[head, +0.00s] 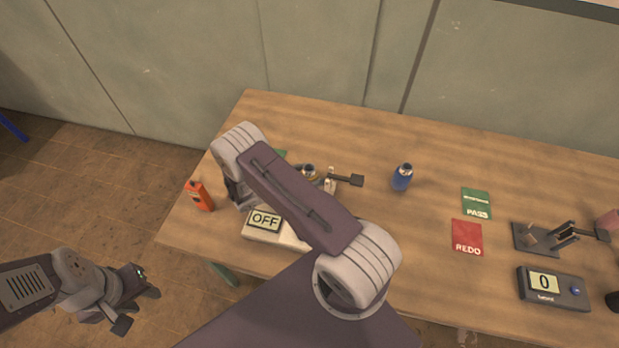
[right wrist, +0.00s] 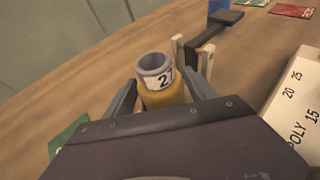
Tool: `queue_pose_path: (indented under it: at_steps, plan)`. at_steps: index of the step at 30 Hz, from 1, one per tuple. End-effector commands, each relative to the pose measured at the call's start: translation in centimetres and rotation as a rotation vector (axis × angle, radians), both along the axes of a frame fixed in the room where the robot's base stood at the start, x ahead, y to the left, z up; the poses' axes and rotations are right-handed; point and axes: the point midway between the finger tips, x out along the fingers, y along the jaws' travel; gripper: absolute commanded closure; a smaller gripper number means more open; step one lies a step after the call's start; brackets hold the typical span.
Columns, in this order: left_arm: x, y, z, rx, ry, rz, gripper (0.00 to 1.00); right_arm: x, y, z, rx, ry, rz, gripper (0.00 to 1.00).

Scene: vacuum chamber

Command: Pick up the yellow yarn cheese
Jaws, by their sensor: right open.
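The yellow yarn cheese (right wrist: 165,97) stands upright in the right wrist view, with a grey tube top and a white label reading "27". In the head view only its top (head: 309,170) shows past my right arm. My right gripper (right wrist: 160,80) is open, with one finger on each side of the cheese. I see no clear grip on it, and its lower part is hidden behind the gripper body. My left gripper (head: 138,308) is open and empty, off the table's left front side.
A stand with a dark paddle (head: 350,180) is close right of the cheese. A white device reading "OFF" (head: 264,219) is in front. An orange item (head: 199,196), blue bottle (head: 402,178), PASS card (head: 476,203), REDO card (head: 467,238) and counter (head: 553,288) are around.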

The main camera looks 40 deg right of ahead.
Motion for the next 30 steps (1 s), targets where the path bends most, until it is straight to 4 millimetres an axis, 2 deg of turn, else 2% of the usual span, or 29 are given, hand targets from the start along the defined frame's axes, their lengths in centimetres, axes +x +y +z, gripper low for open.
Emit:
queue_pose_path:
  at_steps: [2,6,9,17,20,30]
  plan:
    - [0.0,0.0,0.0,0.0,0.0,0.0,0.64,0.0,0.0,0.0,0.0,0.0,0.0,0.35]
    - [0.0,0.0,0.0,0.0,0.0,0.0,0.64,0.0,0.0,0.0,0.0,0.0,0.0,0.74]
    - [0.0,0.0,0.0,0.0,0.0,0.0,0.64,0.0,0.0,0.0,-0.001,0.0,0.0,0.97]
    - [0.0,0.0,-0.1,0.0,0.0,0.0,0.64,0.0,0.0,0.6,0.0,0.0,0.0,0.97]
    - [0.0,0.0,-0.2,0.0,0.0,0.0,0.64,0.1,0.0,1.9,0.0,-0.002,0.0,0.97]
    - [0.0,0.0,-0.7,0.0,0.0,0.0,0.64,0.1,0.1,8.2,0.001,-0.004,-0.001,0.97]
